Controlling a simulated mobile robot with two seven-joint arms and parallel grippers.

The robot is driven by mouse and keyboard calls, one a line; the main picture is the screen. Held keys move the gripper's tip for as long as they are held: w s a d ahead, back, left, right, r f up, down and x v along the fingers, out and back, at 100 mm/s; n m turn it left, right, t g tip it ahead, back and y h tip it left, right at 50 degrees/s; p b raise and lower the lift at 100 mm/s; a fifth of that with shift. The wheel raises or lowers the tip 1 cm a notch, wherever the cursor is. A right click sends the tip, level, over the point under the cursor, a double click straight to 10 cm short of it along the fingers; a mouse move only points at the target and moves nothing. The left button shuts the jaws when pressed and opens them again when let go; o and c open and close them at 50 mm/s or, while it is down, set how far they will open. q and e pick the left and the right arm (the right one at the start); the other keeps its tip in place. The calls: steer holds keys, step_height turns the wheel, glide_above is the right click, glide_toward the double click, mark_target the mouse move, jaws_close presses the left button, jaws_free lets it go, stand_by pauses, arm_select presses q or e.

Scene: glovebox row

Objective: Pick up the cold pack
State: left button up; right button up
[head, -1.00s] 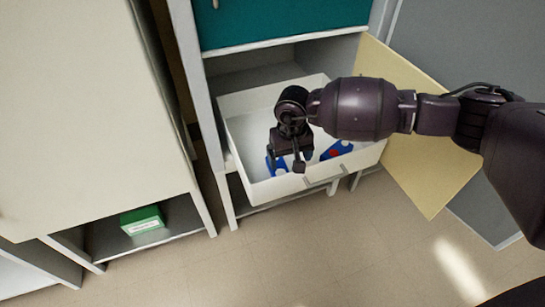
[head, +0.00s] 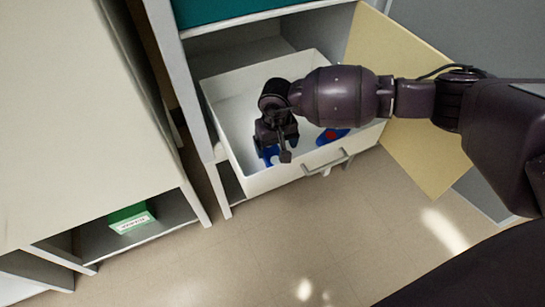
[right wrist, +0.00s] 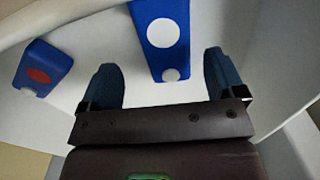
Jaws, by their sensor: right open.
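Two blue packs lie in the open white drawer. One has a white disc on its face (right wrist: 161,20); in the head view its blue (head: 271,153) shows partly behind my right gripper. The other has a red mark (head: 332,135) and lies further right in the head view; it is at the left of the right wrist view (right wrist: 42,65). My right gripper (right wrist: 162,72) is open and empty inside the drawer, pointing down. Its fingers lie either side of the near end of the white-disc pack, with gaps. Contact cannot be told. My left gripper is out of view.
The drawer (head: 247,180) has raised walls and a handle (head: 328,163) on its front. A yellowish door panel (head: 413,150) stands open at its right. A teal front (head: 230,8) is above. A green box (head: 130,217) sits on a low shelf at left.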

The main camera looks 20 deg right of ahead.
mark_target(273, 154)
steer(key=f, duration=0.1)
steer(key=f+b, duration=0.1)
steer(key=f, duration=0.3)
steer(key=shift+a+b, duration=0.3)
steer(key=shift+a, duration=0.05)
steer(key=shift+w+r, duration=0.1)
steer(key=shift+r, duration=0.1)
steer(key=c, duration=1.1)
